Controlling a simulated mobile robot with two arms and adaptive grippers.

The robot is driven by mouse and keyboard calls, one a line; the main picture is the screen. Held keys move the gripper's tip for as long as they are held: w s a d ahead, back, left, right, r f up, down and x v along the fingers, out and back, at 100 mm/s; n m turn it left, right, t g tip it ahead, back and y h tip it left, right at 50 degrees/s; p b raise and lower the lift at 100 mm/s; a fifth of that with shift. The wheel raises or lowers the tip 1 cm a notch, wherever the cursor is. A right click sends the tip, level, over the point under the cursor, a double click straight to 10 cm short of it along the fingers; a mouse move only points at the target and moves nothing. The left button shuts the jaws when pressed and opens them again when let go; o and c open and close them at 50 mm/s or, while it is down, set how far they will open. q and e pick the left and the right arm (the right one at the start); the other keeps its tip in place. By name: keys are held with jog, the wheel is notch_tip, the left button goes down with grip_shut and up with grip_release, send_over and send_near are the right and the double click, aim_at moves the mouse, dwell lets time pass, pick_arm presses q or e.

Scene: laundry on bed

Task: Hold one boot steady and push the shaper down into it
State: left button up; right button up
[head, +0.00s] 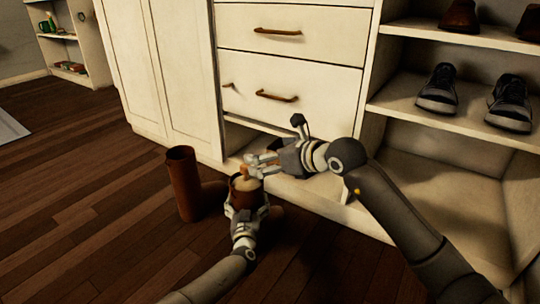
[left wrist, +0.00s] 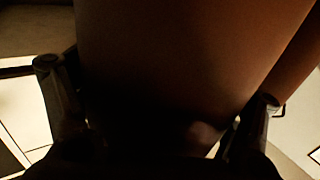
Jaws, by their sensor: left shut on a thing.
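One brown boot (head: 183,185) stands upright on the floor at the left of the head view, free of both grippers. The second brown boot (head: 241,198) is upright to its right, and its shaft fills the left wrist view (left wrist: 190,60). My left gripper (head: 246,212) is shut around this boot's shaft, with a finger on each side. A pale wooden shaper (head: 247,184) sits in the boot's top opening, with a small knob upward. My right gripper (head: 254,167) is at the shaper's top, close beside the knob. Whether its fingers touch or grip the knob is unclear.
A cream cabinet with drawers (head: 290,85) stands just behind the boots. Open shelves (head: 430,118) at the right hold dark sneakers (head: 438,88) and brown shoes above. The wooden floor (head: 90,215) at the left is clear.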

pick_arm(q)
jog(key=o, duration=1.2)
jog(key=shift+s, duration=0.15)
